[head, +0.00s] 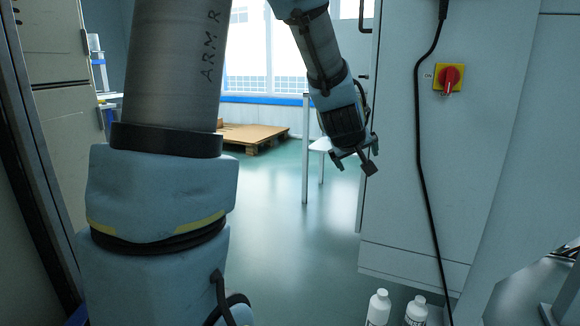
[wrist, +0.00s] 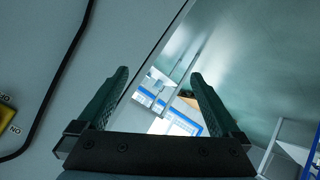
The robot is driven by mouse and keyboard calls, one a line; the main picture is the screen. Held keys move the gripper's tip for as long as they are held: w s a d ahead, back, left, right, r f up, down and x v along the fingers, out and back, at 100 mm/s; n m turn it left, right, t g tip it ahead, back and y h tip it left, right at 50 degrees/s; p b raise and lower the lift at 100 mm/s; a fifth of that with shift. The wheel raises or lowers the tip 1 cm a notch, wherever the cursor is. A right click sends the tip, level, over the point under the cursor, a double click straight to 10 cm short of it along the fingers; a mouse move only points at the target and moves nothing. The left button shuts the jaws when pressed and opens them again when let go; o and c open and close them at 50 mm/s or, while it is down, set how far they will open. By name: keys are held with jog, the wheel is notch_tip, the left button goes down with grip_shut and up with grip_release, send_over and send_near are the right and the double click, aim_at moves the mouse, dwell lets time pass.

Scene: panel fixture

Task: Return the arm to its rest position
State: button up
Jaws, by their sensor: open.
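My gripper (head: 356,160) hangs at the end of my arm, right of the middle in the head view, pointing down beside the left edge of a pale cabinet (head: 475,190). In the wrist view, the two green fingers of my gripper (wrist: 162,95) stand wide apart with nothing between them. My arm's large blue and grey links fill the left of the head view and bend over out of the top of the picture. Whether the gripper touches the cabinet edge cannot be told.
A red rotary switch (head: 450,77) on a yellow plate and a hanging black cable (head: 418,130) are on the cabinet. White bottles (head: 378,307) stand at the bottom. A wooden pallet (head: 255,136) lies behind on open green floor. A white table leg (head: 305,150) stands near my gripper.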

jog(key=s+a+f+m+g+y, duration=0.2)
jog(key=s+a+f+g, duration=0.3)
jog(key=s+a, duration=0.55)
jog(key=s+a+f+m+g+y, duration=0.1)
jog(key=s+a+f+g+y, duration=0.2)
jog(key=s+a+f, duration=0.7)
jog(key=w+a+r+p, duration=0.1)
jog(key=r+p, duration=1.4)
jog(key=r, duration=0.2)
jog(key=w+a+r+p, duration=0.2)
jog(key=r+p, duration=1.3)
jog(key=r, duration=0.2)
jog(key=shift+r+p, duration=0.25)
jog(key=shift+p, duration=0.15)
jog(key=shift+w, duration=0.1)
